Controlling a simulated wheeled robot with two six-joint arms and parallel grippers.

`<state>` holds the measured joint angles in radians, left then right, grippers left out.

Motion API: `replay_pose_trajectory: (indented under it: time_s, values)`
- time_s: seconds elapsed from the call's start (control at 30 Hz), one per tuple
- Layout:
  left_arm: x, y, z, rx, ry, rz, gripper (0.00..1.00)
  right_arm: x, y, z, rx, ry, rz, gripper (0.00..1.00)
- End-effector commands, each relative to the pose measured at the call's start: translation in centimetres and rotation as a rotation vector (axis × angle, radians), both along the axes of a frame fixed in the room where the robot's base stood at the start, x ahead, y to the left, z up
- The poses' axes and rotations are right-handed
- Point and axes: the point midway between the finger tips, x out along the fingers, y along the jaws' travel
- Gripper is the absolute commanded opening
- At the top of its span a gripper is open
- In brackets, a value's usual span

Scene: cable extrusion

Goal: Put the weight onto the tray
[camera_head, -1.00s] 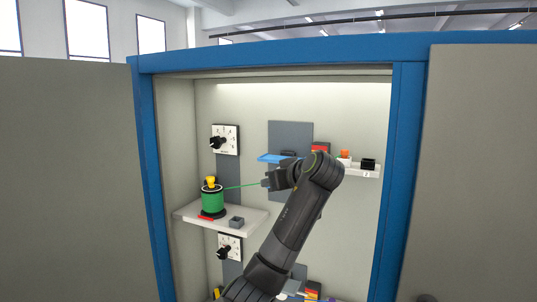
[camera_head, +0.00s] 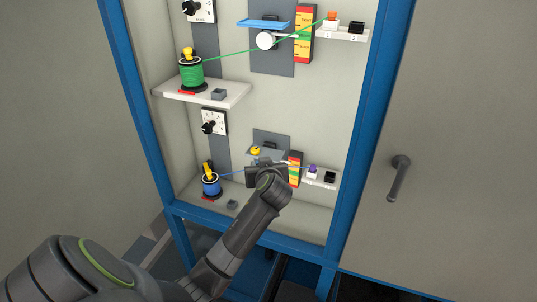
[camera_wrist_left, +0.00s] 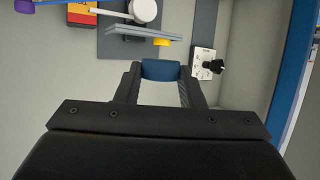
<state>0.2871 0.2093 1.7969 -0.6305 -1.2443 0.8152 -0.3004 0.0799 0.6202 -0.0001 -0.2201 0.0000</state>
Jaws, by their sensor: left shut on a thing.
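My left gripper (camera_head: 252,168) is at the lower unit in the cabinet, in front of its small tray. In the left wrist view it is shut on a dark blue, rounded weight (camera_wrist_left: 160,70), held between both fingertips. That view looks upside down. The grey-blue tray (camera_wrist_left: 135,32) shows there just beyond the fingers, with a visible gap from the weight. A yellow piece (camera_wrist_left: 161,42) is at the tray; it also shows in the head view (camera_head: 255,150). My arm hides most of the lower tray in the head view. My right gripper is not in view.
A blue spool (camera_head: 210,187) stands left, with a thin blue cable running to a purple plug (camera_head: 312,170). Above are a blue tray (camera_head: 264,23), a green spool (camera_head: 191,74) and a shelf (camera_head: 215,94). A dial (camera_head: 213,124) is left of the gripper. Cabinet walls flank the arm.

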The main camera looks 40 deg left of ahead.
Motion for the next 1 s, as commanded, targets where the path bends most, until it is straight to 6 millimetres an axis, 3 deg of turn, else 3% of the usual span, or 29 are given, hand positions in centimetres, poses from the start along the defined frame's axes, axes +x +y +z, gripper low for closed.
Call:
replay_pose_trajectory:
  time_s: [0.27, 1.0]
  values:
    - [0.6, 0.7, -0.5, 0.001, -0.003, -0.049, 0.07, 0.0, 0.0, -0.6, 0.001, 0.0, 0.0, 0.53]
    - [8.9, 2.6, -1.8, 0.001, -0.002, -0.048, 0.07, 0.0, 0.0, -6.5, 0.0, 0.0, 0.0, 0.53]
